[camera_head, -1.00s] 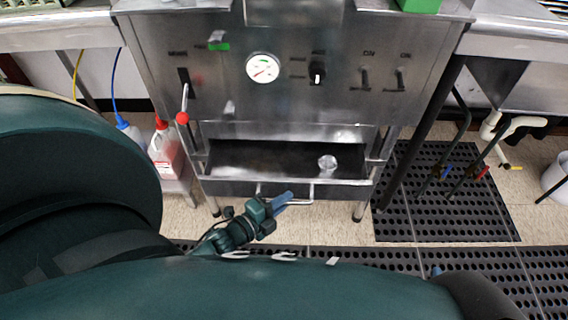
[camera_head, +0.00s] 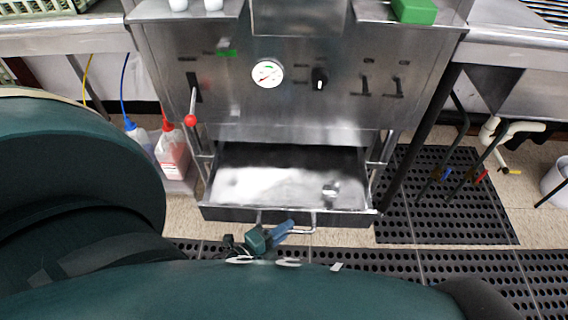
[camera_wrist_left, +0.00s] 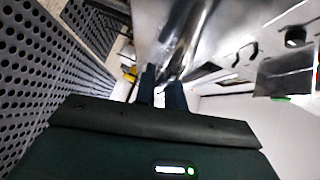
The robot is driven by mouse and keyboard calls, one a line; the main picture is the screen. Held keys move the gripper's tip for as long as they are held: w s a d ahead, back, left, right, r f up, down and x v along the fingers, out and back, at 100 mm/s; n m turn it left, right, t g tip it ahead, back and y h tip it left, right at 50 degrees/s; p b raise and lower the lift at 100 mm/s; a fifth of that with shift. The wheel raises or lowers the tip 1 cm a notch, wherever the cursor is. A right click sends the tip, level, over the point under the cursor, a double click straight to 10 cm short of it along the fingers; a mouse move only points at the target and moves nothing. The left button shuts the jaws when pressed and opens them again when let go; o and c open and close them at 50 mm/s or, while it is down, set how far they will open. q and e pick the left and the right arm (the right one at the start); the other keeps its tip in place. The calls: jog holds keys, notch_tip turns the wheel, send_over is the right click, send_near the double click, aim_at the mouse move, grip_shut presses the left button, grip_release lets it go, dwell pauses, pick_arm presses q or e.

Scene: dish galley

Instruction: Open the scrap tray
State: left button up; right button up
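The scrap tray (camera_head: 222,212) is a dark metal drawer low in the front of the steel machine. It stands pulled out toward me, with a bright patch and a small shiny clear object (camera_head: 331,190) inside. Its bar handle (camera_head: 304,230) is on the front face. My left gripper (camera_head: 287,227) is at this handle, its blue fingers across the bar. In the left wrist view the two dark fingers (camera_wrist_left: 161,92) stand close together at a shiny bar, with a narrow gap between them. My right gripper is not in view.
The machine front carries a gauge (camera_head: 267,73), a knob (camera_head: 320,78) and a red-ball lever (camera_head: 190,119). Bottles, one with red liquid (camera_head: 172,155), stand left of the tray. Perforated black mats (camera_head: 440,205) cover floor at right and in front. Pipes hang at right.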

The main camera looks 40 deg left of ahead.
pick_arm(q)
jog(key=o, duration=0.4)
